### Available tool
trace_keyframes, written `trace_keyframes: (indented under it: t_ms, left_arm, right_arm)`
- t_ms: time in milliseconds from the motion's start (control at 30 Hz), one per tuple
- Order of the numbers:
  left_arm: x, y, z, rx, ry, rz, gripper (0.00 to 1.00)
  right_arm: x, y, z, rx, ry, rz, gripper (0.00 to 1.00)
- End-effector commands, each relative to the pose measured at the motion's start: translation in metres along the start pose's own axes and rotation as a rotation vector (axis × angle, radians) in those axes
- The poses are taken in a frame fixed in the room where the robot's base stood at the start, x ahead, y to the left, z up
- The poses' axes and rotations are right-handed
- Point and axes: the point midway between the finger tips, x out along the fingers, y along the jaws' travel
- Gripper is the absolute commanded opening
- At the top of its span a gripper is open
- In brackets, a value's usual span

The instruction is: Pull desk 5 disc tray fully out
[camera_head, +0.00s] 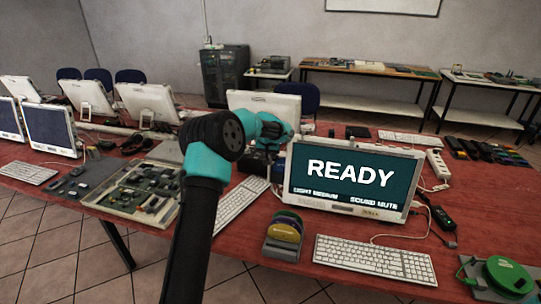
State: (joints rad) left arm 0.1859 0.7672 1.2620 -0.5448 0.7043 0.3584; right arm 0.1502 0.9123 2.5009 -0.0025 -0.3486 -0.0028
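No desk number is legible, and I cannot pick out a disc tray for certain. A white all-in-one computer (345,178) stands on the red table (330,272); its teal screen reads "READY", with smaller words below. My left arm rises from the bottom and bends at a black and teal joint. My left gripper (283,132) is at the far end of this arm, above and behind the computer's upper left corner. Its fingers are too small and too hidden to show whether they are open. My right gripper is not in view.
A stand of coloured discs (284,236) and a white keyboard (375,257) sit before the computer. A green round device (508,274) lies at lower right. A tray of circuit boards (140,190) lies left of my arm. Cables run right of the computer.

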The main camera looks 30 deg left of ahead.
Motion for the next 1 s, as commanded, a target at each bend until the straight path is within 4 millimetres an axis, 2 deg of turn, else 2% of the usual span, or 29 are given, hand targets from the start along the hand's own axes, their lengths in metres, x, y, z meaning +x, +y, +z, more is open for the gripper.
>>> trace_keyframes:
  t_ms: [367, 633, 1000]
  left_arm:
    - [0.0064, -0.0003, -0.0001, 0.0, 0.001, 0.0, 0.23]
    - [0.0061, -0.0002, -0.0001, 0.0, 0.001, 0.0, 0.0]
    - [0.006, -0.0007, -0.0001, 0.0, 0.001, 0.0, 0.0]
  right_arm:
    - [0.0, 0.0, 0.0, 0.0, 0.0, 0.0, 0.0]
    - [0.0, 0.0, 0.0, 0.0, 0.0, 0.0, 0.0]
    - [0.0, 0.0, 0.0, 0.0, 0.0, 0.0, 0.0]
